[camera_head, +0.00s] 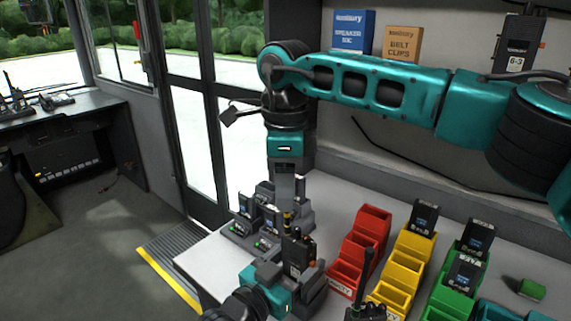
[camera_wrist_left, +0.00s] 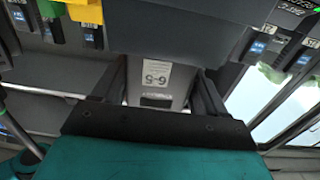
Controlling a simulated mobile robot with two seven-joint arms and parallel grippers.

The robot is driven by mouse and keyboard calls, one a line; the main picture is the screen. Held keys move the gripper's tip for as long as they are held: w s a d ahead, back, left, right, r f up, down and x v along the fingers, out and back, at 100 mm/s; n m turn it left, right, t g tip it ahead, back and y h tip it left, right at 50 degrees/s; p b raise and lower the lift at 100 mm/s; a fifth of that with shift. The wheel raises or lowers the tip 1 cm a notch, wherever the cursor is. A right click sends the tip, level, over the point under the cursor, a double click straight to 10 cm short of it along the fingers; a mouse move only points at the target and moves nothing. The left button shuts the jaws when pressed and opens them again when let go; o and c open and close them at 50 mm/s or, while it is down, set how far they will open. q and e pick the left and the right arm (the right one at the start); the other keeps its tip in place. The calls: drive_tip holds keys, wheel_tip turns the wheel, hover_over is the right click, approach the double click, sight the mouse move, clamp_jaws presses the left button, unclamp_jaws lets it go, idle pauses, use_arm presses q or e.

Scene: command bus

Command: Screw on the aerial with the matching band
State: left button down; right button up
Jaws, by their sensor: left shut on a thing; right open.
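My left gripper (camera_head: 290,278) is shut on a dark handheld radio (camera_head: 298,252), held upright above the pale worktop. The left wrist view shows this radio (camera_wrist_left: 157,82) between the two fingers, with a "6-5" label. A short aerial (camera_head: 288,219) with a yellowish band stands at the radio's upper left. I cannot tell whether it is seated in the radio or only close to it. My right gripper (camera_head: 286,203) points down directly above the radio, open, with its fingertips around or beside the aerial's top. Its fingers partly hide the aerial.
A charger (camera_head: 240,228) with several units stands just left and behind. Red bins (camera_head: 362,240), yellow bins (camera_head: 405,265) and green bins (camera_head: 450,300) stand to the right. Another radio with a tall aerial (camera_head: 367,265) is at the front. A small green block (camera_head: 531,289) lies far right.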

drive_tip(key=shift+f, duration=0.35)
drive_tip(key=shift+c, duration=0.2)
clamp_jaws()
drive_tip(key=m, duration=0.5)
drive_tip(key=shift+c, duration=0.3)
unclamp_jaws()
